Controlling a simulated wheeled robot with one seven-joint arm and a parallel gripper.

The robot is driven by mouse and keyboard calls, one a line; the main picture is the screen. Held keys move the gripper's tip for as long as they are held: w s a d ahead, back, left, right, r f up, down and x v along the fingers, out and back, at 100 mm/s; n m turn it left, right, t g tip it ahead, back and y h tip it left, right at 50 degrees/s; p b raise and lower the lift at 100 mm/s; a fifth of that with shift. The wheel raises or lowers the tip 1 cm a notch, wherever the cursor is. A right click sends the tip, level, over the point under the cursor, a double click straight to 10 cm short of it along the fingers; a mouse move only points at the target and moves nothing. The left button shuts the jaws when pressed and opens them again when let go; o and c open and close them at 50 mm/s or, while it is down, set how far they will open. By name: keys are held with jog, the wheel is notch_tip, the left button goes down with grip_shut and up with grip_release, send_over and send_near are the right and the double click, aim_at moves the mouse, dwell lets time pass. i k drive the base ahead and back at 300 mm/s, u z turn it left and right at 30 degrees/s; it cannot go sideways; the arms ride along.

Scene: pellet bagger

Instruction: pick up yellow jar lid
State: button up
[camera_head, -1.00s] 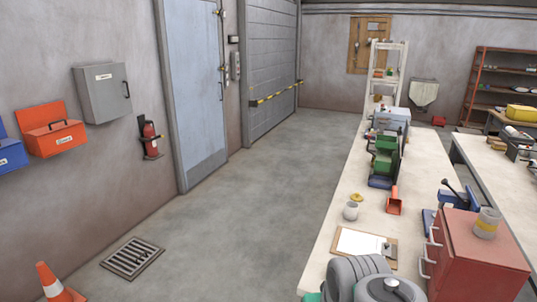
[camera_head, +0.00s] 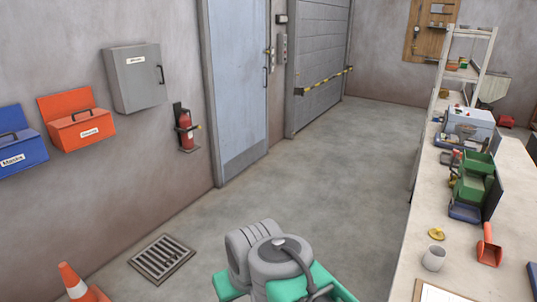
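The yellow jar lid (camera_head: 436,233) is a small round disc with a knob-like middle. It lies on the pale workbench (camera_head: 402,262) at the right, near its left edge. A pale grey jar (camera_head: 433,258) stands just in front of the lid, apart from it. Grey and teal parts of my own arm show at the bottom middle, to the left of the bench. My gripper's fingers are not visible, so its state is hidden. Nothing covers the lid.
A clipboard (camera_head: 437,292) lies at the front. A cone (camera_head: 75,283) and floor grate (camera_head: 161,259) are at left. The floor left of the bench is clear.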

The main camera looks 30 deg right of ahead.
aim_at(436, 234)
jog(key=z, duration=0.1)
jog(key=i, duration=0.75)
jog(key=z, duration=1.2)
jog(key=i, duration=0.9)
jog(key=z, duration=0.8)
jog(key=i, duration=0.9)
jog(key=z, duration=0.1)
